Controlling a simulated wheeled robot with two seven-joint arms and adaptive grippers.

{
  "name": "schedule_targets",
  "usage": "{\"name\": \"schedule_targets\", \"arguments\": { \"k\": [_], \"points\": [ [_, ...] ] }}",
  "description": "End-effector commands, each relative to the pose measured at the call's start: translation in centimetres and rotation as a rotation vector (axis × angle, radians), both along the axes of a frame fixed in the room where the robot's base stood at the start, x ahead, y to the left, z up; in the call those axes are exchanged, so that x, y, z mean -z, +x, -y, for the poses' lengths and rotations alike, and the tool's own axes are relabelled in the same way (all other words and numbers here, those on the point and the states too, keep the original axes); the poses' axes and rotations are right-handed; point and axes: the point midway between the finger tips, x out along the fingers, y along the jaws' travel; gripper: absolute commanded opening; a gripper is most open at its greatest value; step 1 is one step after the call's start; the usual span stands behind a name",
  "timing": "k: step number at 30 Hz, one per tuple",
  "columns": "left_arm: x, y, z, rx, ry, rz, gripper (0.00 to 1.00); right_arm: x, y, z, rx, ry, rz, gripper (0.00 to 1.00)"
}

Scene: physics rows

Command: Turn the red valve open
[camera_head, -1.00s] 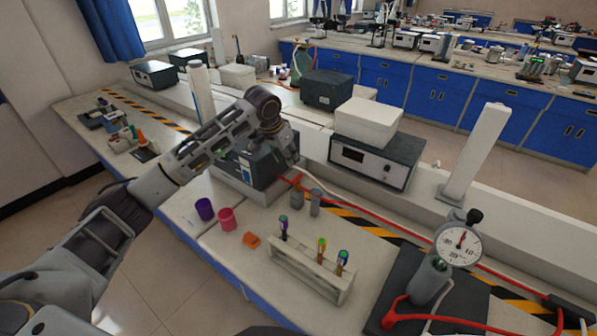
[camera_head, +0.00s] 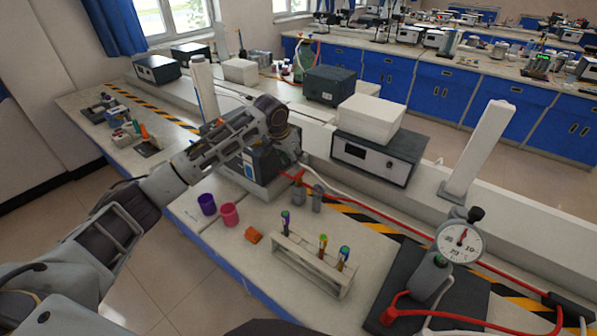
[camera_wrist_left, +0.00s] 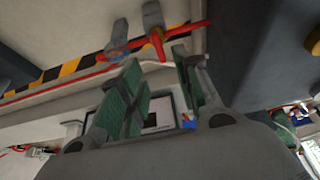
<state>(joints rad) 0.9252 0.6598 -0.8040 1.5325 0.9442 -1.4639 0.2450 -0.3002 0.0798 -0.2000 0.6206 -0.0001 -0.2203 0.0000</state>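The red valve (camera_wrist_left: 156,42) has a red bar handle with a hub in the middle. In the left wrist view it lies just beyond my left fingertips, at the top centre. In the head view a small red part of the valve (camera_head: 294,177) shows just below my left gripper (camera_head: 290,163), which hides the rest. My left gripper (camera_wrist_left: 160,72) also shows in the wrist view with its two green-padded fingers apart and nothing between them. I cannot tell whether a finger touches the handle. My right gripper is not in view.
Two grey cylinders (camera_head: 317,197) stand beside the valve. A test tube rack (camera_head: 312,270), purple cup (camera_head: 207,204), pink cup (camera_head: 229,214) and orange piece (camera_head: 253,235) are in front. A dial gauge (camera_head: 459,243) stands right. A boxy instrument (camera_head: 376,155) is behind.

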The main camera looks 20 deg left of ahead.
Motion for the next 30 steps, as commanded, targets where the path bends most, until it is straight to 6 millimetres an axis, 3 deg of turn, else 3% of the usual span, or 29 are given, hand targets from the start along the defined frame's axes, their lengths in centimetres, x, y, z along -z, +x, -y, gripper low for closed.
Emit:
{"name": "schedule_targets", "arguments": {
  "k": [18, 30],
  "points": [
    [7.1, 2.7, 1.1, -0.001, -0.001, -0.001, 0.33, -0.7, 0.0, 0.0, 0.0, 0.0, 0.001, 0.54],
    [8.7, 3.4, 1.2, 0.0, 0.0, 0.0, 0.33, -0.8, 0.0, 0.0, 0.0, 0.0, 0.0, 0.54]
  ]
}}
